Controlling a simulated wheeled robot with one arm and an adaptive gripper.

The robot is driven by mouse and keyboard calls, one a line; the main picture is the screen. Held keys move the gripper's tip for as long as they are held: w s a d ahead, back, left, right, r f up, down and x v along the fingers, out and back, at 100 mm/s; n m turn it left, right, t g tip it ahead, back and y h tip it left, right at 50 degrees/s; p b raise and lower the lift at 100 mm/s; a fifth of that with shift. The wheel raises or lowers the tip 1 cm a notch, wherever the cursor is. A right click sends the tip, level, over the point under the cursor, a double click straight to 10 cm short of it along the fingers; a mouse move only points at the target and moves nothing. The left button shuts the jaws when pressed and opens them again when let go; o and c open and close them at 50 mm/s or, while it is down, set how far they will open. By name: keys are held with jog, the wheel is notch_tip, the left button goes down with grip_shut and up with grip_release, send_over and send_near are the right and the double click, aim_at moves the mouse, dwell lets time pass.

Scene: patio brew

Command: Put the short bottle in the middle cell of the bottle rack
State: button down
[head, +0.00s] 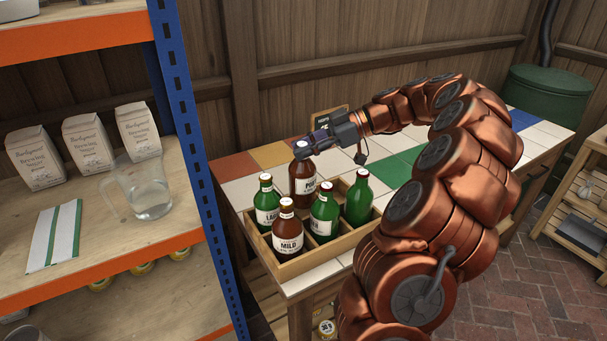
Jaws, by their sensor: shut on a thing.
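My gripper (303,150) is at the top of a brown bottle (304,181) with a white label starting "PO", and is shut on it. This bottle is upright at the back of the wooden bottle rack (322,250). Its base is hidden, so I cannot tell whether it is inside a cell or above one. A brown "MILD" bottle (287,233) stands at the rack's front. Green bottles stand at the rack's left (266,203), middle front (325,211) and right (358,200). The middle cell's inside is hidden by bottles.
The rack stands at the near end of a tiled counter (400,167). A small dark sign (330,121) stands behind. A shelf unit with a blue post (190,110) is close on the left, holding a clear jug (145,193) and paper bags (88,141). My arm covers the counter's right side.

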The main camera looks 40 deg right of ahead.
aim_at(304, 166)
jog(key=shift+f, duration=2.75)
jog(key=c, duration=0.9)
grip_release()
jog(key=shift+o, duration=0.2)
jog(key=p+v, duration=0.3)
jog(key=v, duration=0.9)
